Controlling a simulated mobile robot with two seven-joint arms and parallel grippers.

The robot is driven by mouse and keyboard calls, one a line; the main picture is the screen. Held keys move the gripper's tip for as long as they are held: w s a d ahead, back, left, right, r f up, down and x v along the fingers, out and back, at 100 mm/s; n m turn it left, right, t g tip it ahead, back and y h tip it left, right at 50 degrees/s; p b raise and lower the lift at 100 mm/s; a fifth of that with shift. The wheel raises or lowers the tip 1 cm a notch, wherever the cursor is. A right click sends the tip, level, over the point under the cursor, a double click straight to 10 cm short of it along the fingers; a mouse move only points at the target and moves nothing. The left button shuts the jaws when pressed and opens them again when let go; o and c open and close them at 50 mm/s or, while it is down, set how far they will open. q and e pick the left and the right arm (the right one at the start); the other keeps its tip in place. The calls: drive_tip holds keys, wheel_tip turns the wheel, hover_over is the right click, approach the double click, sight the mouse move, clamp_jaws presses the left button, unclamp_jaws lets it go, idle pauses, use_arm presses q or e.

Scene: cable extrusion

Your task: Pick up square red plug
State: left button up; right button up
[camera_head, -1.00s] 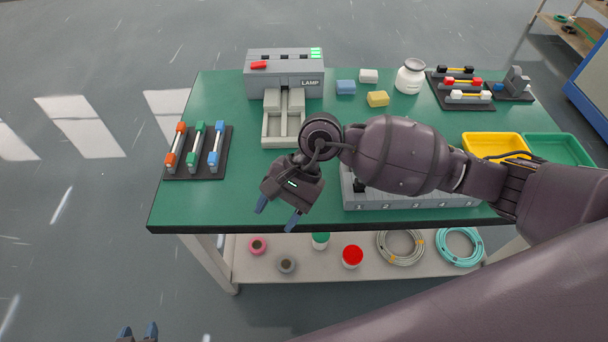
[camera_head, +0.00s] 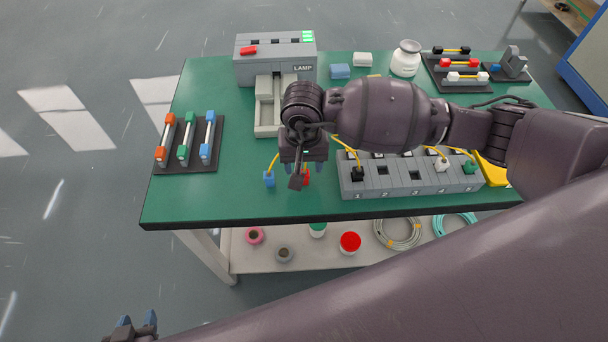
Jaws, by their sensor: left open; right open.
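The red plug (camera_head: 306,178) stands on the green table near its front edge. It is partly hidden by my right gripper, so its square shape cannot be made out. My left gripper (camera_head: 137,322) is open and empty at the bottom left, away from the table.
A blue plug (camera_head: 269,180) with a yellow cable stands close left of my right gripper. A grey numbered socket block (camera_head: 400,187) on the right holds black, white and green plugs. The lamp box (camera_head: 275,68) stands behind. The table's front left is clear.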

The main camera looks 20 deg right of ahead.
sight(304, 173)
wheel_tip(304, 173, down, 5)
drive_tip(key=shift+d, duration=0.1)
idle(0.3)
drive_tip(key=c, duration=1)
